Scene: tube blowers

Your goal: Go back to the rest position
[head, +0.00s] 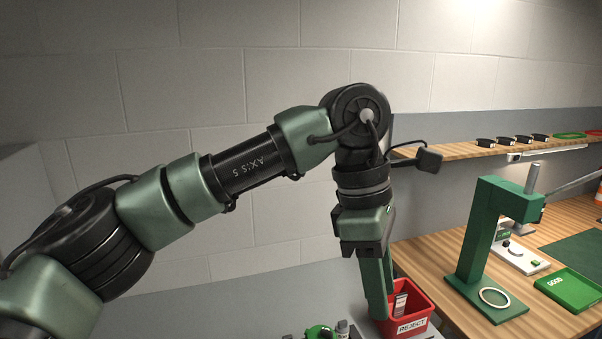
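My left arm comes in from the left and bends downward in the middle of the view. My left gripper (381,312) hangs pointing down, with its green fingers in front of the red bin marked REJECT (411,326). The fingers overlap from this angle, so I cannot tell their gap. No held object shows, but the fingers hide part of the bin. Inside the bin, a small pale labelled item (400,304) is visible. My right gripper is not in view.
A green press-like stand (480,240) with a pale ring (494,297) on its base stands on the wooden bench (440,258). A green tray marked GOOD (572,289) lies to its right. A shelf (455,150) holds several black parts. A grey wall is behind.

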